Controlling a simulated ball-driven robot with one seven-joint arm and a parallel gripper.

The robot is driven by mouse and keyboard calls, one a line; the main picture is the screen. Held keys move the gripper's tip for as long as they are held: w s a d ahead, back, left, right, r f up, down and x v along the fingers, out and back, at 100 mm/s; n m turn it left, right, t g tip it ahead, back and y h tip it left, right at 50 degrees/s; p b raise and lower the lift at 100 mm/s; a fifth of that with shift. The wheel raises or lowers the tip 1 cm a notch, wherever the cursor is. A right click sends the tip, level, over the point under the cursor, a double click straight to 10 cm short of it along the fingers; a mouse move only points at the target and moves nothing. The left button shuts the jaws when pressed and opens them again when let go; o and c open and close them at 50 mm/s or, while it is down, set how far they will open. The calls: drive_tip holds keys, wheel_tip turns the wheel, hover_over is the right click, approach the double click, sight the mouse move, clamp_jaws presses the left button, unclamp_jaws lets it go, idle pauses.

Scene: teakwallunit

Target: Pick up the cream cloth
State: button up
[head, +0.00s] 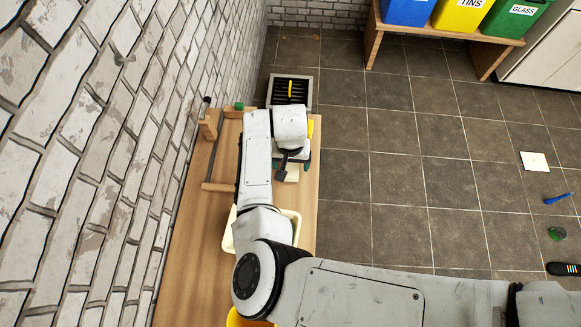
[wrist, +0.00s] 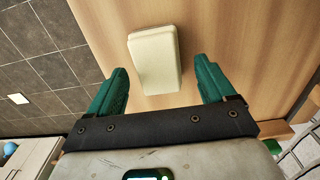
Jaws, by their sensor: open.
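The cream cloth (wrist: 154,60) looks like a thick folded block with rounded edges. It lies on the wooden top in the wrist view, between and beyond my fingertips. In the head view only a small part of it (head: 293,174) shows beneath my gripper (head: 291,164); my arm hides the rest. My gripper (wrist: 163,70) has green fingers spread wide, one toward each side of the cloth, with gaps and nothing held. I cannot tell the exact height of the fingertips above the wood.
The wooden top (head: 185,270) runs along a brick wall (head: 80,150). A cream tray (head: 292,217) and a yellow container (head: 238,318) sit partly under my arm. A wooden rack (head: 207,126) stands by the wall. A pale square (head: 534,161) lies on the floor, right.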

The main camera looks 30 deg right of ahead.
drive_tip(key=shift+f, duration=1)
drive_tip(key=c, duration=1)
